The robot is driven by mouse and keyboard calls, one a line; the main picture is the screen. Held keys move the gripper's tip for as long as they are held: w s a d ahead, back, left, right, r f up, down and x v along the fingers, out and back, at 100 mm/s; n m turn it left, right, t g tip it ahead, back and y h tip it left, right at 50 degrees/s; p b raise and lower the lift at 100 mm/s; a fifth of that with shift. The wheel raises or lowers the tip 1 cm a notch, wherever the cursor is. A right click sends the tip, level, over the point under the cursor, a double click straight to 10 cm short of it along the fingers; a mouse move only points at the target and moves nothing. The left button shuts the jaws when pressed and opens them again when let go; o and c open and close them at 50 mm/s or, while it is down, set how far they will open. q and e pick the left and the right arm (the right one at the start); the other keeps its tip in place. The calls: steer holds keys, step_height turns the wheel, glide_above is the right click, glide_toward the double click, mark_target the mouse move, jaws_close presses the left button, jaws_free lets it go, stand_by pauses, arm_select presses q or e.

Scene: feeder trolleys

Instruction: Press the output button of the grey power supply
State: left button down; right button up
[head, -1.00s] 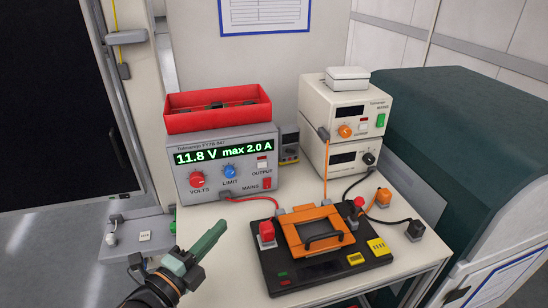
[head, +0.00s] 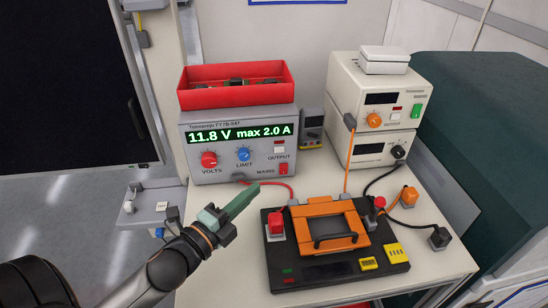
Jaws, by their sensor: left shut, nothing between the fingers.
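The grey power supply (head: 222,164) stands at the back left of the table, its display reading 11.8 V max 2.0 A. Its white output button (head: 279,149) sits on the right of the front panel, above the red mains switch (head: 283,169). A red volts knob (head: 209,159) and a blue limit knob (head: 243,155) are to the left. My left gripper (head: 250,192) is shut and empty, in front of and below the supply in the picture, its green fingers pointing up and right, apart from the button. My right gripper is not in view.
A red bin (head: 234,97) rests on the supply. A black test fixture with an orange clamp (head: 328,208) occupies the table's middle. Cream instruments (head: 375,110) are stacked at right. A red lead (head: 292,190) runs from the supply towards the fixture.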

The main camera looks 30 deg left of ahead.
arm_select(q)
steer(key=p, duration=0.1)
glide_toward(284, 150)
steer(key=w+d, duration=0.2)
steer(key=d, duration=0.1)
steer(key=shift+w+a+p, duration=0.15)
steer(key=shift+w+a, duration=0.4)
steer(key=shift+w, duration=0.35)
steer(key=shift+w+a+p, duration=0.15)
steer(key=shift+w+a, duration=0.4)
steer(key=shift+w, duration=0.4)
